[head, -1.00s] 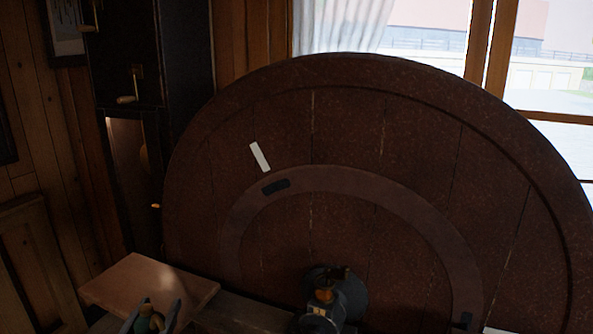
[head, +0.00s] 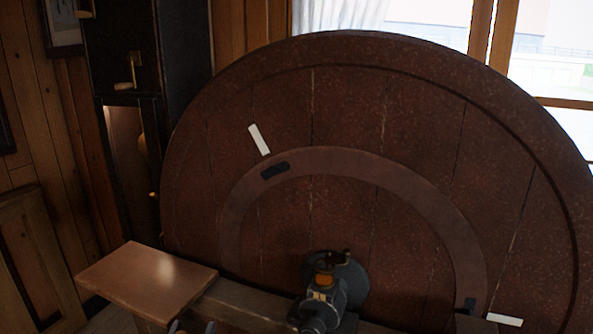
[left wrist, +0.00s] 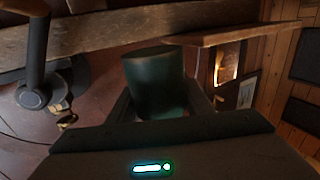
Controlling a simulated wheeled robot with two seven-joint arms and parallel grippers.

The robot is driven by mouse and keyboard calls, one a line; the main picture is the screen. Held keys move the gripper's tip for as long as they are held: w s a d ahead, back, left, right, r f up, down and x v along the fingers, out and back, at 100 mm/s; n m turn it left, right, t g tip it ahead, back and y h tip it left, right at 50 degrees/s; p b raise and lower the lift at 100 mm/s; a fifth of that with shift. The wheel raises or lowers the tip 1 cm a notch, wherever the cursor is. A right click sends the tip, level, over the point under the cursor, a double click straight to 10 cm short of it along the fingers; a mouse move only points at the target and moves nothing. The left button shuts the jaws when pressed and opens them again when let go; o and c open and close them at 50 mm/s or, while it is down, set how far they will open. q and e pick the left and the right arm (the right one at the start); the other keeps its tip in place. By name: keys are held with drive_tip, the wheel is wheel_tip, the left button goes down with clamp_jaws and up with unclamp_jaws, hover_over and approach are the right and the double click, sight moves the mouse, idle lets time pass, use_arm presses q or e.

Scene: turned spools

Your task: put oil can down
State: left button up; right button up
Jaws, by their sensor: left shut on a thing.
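The oil can (left wrist: 157,82) shows in the left wrist view as a dark green cylinder. My left gripper (left wrist: 160,103) is shut on it, with a finger on either side. In the head view only the tips of my left gripper (head: 192,327) show at the bottom edge, just below the wooden board (head: 150,283). The can cannot be made out there. In the left wrist view a wooden edge lies close behind the can; I cannot tell whether they touch. My right gripper is not in view.
A huge brown wooden disc (head: 350,110) fills the middle and right. A dark machine part with a crank (head: 328,295) stands before its lower middle. The wooden board's top is bare. A tall dark cabinet (head: 125,50) stands at the left.

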use_arm(q)
drive_tip(key=s+f, duration=0.3)
drive_tip(key=s, duration=0.6)
drive_tip(key=shift+a+f, duration=0.1)
idle(0.5)
